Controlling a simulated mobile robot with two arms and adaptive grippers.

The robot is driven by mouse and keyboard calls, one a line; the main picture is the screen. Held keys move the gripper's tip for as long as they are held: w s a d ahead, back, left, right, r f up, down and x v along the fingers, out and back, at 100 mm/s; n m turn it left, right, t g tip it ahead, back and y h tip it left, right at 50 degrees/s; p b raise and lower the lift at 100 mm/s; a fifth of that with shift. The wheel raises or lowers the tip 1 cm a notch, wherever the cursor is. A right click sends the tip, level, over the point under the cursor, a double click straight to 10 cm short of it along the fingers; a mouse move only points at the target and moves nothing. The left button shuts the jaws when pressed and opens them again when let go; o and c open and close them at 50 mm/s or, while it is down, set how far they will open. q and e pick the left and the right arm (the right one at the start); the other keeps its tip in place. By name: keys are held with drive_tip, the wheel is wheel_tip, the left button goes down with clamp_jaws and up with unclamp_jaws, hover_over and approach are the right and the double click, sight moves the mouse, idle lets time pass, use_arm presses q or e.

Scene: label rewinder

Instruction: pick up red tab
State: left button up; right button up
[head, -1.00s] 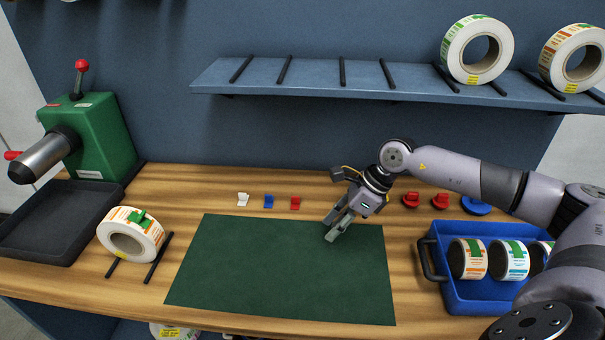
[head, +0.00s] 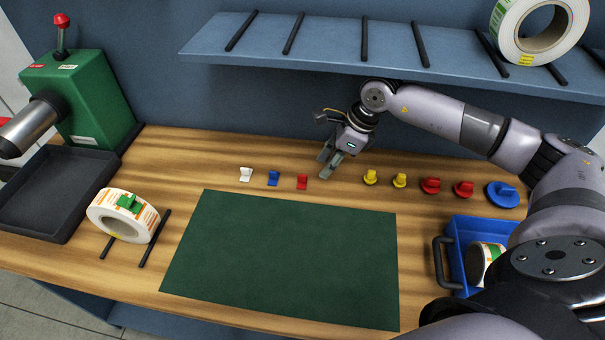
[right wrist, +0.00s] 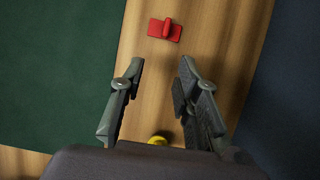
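The red tab (head: 302,182) stands on the wooden bench, just behind the green mat, at the right end of a row with a blue tab (head: 273,178) and a white tab (head: 246,174). In the right wrist view the red tab (right wrist: 166,29) lies ahead of the fingers, apart from them. My right gripper (head: 325,173) is open and empty, a little to the right of the red tab and above the bench. In the right wrist view its two fingers (right wrist: 158,75) are spread with bare wood between them. My left gripper is out of view.
Yellow knobs (head: 371,177), red knobs (head: 431,186) and a blue knob (head: 502,195) stand right of the gripper. The green mat (head: 285,260) is clear. A label roll (head: 104,222) rests at left; a blue crate (head: 457,262) is at right. A shelf (head: 390,60) overhangs the back.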

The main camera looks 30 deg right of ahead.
sight(303, 175)
drive_tip(key=w+a, duration=0.1)
drive_tip(key=w+a+p, duration=0.1)
drive_tip(key=a, duration=0.1)
drive_tip(key=shift+w, duration=0.15)
drive_tip(key=p+x, duration=0.1)
drive_tip(key=x, duration=0.4)
drive_tip(key=shift+c, duration=0.2)
clamp_jaws()
